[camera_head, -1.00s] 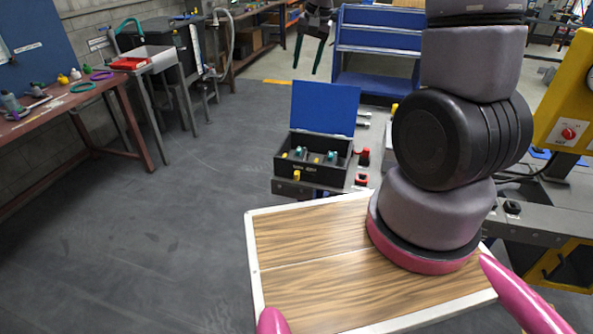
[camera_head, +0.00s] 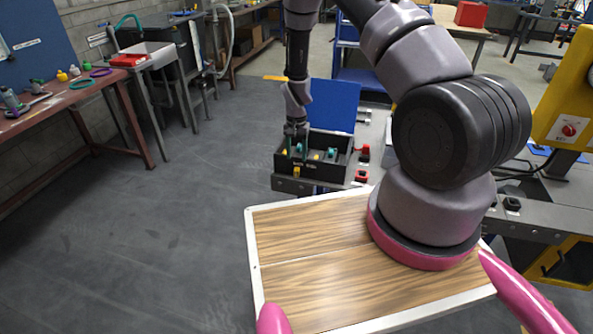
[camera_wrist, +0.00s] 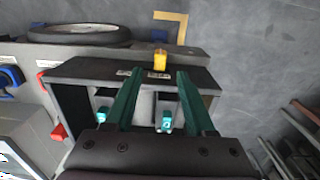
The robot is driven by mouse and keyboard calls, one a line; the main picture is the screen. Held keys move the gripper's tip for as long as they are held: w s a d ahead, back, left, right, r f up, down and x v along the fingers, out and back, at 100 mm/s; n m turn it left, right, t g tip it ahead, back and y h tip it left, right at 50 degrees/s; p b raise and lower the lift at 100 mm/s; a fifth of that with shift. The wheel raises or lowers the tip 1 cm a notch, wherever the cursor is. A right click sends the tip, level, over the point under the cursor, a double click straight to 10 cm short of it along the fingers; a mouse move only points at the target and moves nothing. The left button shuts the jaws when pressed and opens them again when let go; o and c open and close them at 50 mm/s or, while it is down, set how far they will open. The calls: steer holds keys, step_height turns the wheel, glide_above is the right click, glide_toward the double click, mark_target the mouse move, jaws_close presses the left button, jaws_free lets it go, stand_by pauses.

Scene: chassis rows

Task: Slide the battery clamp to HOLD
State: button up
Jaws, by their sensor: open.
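The black battery box (camera_head: 312,174) stands open past the wooden deck, its blue lid (camera_head: 335,104) raised at the back. A small yellow tab (camera_head: 297,171), which looks like the clamp slider, is on its front edge. In the wrist view the yellow tab (camera_wrist: 160,60) stands on the dark rim (camera_wrist: 90,72) beside small pale labels, too small to read. My gripper (camera_head: 297,151) hangs over the box's left part. Its teal fingers (camera_wrist: 159,73) are apart and empty, with the tab just beyond and between their tips. Contact with the tab cannot be told.
Teal-and-white fittings (camera_wrist: 166,121) sit inside the box below my fingers. Red parts (camera_head: 363,155) stand right of the box. A wheel (camera_wrist: 80,34) lies near the rim in the wrist view. Floor left of the box is clear.

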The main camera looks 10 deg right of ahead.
mark_target(296, 169)
step_height(296, 169, down, 8)
steer(key=shift+r, duration=0.1)
jaws_close()
stand_by(1.5)
